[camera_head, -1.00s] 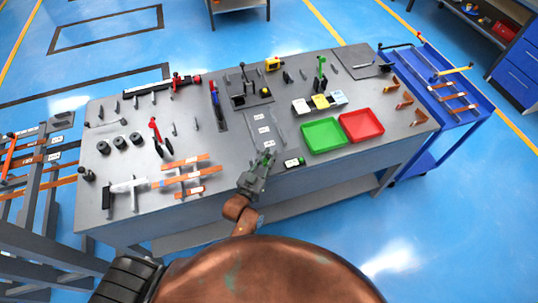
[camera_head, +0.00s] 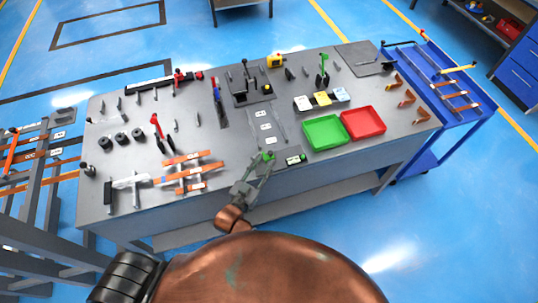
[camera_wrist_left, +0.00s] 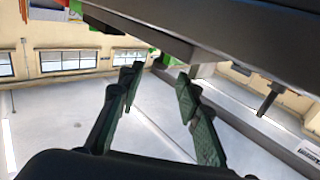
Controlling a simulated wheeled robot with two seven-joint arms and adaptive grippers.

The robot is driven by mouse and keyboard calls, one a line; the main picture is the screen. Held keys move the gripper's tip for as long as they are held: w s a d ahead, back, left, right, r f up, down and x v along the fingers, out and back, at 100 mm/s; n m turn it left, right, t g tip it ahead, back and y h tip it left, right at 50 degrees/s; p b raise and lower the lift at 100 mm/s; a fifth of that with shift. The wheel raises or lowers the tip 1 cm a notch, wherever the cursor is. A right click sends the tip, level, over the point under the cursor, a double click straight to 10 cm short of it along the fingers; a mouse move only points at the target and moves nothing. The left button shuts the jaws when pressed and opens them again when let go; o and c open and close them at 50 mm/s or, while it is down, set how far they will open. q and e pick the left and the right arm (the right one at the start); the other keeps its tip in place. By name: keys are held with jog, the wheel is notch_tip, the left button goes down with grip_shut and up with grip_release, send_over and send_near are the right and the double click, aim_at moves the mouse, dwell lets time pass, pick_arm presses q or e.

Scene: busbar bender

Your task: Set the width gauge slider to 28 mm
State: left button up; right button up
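A small black gauge readout (camera_head: 296,159) with a green-lit display sits at the front edge of the bench. A small green piece (camera_head: 268,156) is just left of it, likely the slider; its setting is too small to read. My left gripper (camera_head: 260,170) is at the front edge, with its fingertips close to the green piece. I cannot tell from the head view whether they touch it. In the left wrist view, the gripper's two green pads (camera_wrist_left: 155,98) are apart with nothing between them. My right gripper is not in view.
A green tray (camera_head: 325,146) and a red tray (camera_head: 381,123) sit right of the readout. Orange bars (camera_head: 188,172) lie left of the gripper. A grey plate with white labels (camera_head: 265,127) lies behind it. A blue cart (camera_head: 450,95) stands at the bench's right end.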

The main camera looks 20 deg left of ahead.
pick_arm(q)
jog(key=s, duration=0.4)
jog(key=s+a, duration=0.1)
jog(key=s, duration=0.1)
dwell(0.5)
